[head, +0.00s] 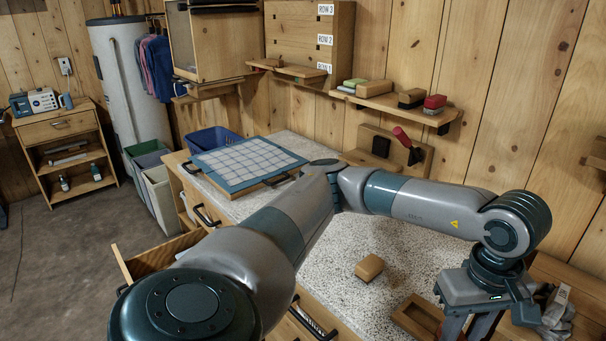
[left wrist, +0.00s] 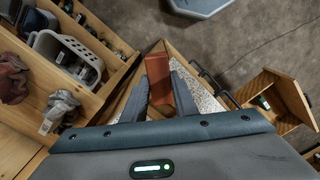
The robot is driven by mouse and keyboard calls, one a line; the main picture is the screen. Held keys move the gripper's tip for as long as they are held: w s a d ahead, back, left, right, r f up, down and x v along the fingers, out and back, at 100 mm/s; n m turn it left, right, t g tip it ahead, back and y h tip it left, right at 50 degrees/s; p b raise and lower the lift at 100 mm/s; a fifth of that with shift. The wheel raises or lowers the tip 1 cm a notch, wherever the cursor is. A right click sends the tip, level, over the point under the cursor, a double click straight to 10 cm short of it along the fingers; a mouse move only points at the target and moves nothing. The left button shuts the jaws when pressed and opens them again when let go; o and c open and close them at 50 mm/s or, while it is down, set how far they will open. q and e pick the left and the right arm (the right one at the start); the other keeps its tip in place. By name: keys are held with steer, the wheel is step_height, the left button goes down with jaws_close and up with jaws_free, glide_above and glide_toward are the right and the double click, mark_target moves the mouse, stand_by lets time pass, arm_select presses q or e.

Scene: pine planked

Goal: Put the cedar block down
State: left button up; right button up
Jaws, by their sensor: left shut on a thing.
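The reddish-brown cedar block (left wrist: 158,78) is between the two fingers of my left gripper (left wrist: 161,88) in the left wrist view. The gripper is shut on it. In the head view my left gripper (head: 468,324) points down at the lower right, and its fingertips and the block are cut off by the frame's bottom edge. Speckled countertop (left wrist: 207,98) shows beyond the fingers. Whether the block touches anything below cannot be told. My right gripper is not in view.
A tan block (head: 369,268) lies on the speckled counter (head: 335,245). A wooden tray (head: 418,318) is beside my left gripper. A blue-edged gridded board (head: 245,162) lies at the back left. A wall shelf (head: 385,101) holds several small blocks. Bare counter surrounds the tan block.

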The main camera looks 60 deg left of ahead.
arm_select(q)
steer(key=f+m, duration=0.1)
steer(key=m, duration=0.1)
steer(key=f+m, duration=0.1)
steer(key=m, duration=0.1)
steer(key=f+m, duration=0.1)
steer(key=m, duration=0.2)
steer(key=shift+w+d, duration=0.1)
steer(key=shift+w, duration=0.1)
step_height(320, 180, down, 2)
steer(key=m, duration=0.6)
steer(key=shift+w+f, duration=0.1)
